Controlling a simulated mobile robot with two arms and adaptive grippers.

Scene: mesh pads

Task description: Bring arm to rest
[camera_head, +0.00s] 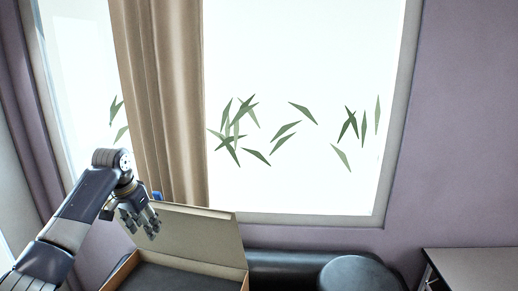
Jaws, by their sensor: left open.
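My left arm comes in from the lower left and rises to a bent wrist. My left gripper (146,222) points down and to the right, with its fingers apart. It is above and in front of an open cardboard box (205,238) as seen here, and no object shows between its fingers. I cannot tell whether the fingers touch the box. My right gripper is not in view.
The box has a raised lid and a dark inside (180,279). A dark round-topped seat (360,275) stands right of it, before a dark bench (285,263). A table (470,268) is at lower right. A beige curtain (165,100) hangs before a bright window (300,60).

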